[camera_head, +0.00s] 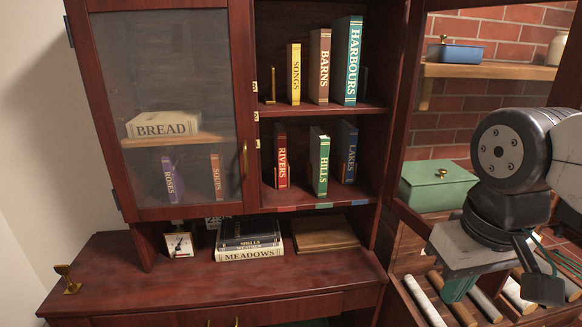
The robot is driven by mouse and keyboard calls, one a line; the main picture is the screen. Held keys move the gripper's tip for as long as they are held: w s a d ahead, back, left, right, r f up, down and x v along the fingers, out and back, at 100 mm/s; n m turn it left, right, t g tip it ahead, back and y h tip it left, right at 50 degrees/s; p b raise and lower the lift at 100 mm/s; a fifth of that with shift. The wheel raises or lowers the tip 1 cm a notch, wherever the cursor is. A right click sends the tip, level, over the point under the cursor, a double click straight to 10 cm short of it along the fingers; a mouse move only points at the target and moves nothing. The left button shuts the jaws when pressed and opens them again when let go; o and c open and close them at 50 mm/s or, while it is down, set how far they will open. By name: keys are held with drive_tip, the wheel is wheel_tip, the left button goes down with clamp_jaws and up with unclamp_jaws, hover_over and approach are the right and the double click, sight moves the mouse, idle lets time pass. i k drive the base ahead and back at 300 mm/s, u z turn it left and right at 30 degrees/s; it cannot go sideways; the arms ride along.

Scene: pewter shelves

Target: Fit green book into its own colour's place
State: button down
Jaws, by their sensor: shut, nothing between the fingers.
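The green book (320,162), lettered HILLS, stands upright on the lower open shelf between the red RIVERS book (281,157) and the blue LAKES book (347,153). Its foot sits nearer the shelf's front edge than theirs. A green strip (324,206) marks the shelf edge below it, with a red strip (287,209) to the left and a blue strip (359,202) to the right. My gripper (538,285) is at the lower right, well away from the book, shut and empty. Its fingertips are only partly clear.
The upper shelf holds yellow SONGS, brown BARNS and teal HARBOURS (346,62). A glass door (170,105) covers the left compartment. Stacked books (249,254) and a small clock (179,244) stand on the desk. Right of the cabinet are a green box (436,185) and several rolls (424,301).

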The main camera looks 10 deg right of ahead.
sight(319, 143)
drive_tip(key=k, duration=0.45)
drive_tip(key=u, duration=1.8)
drive_tip(key=i, duration=1.2)
drive_tip(key=z, duration=2.4)
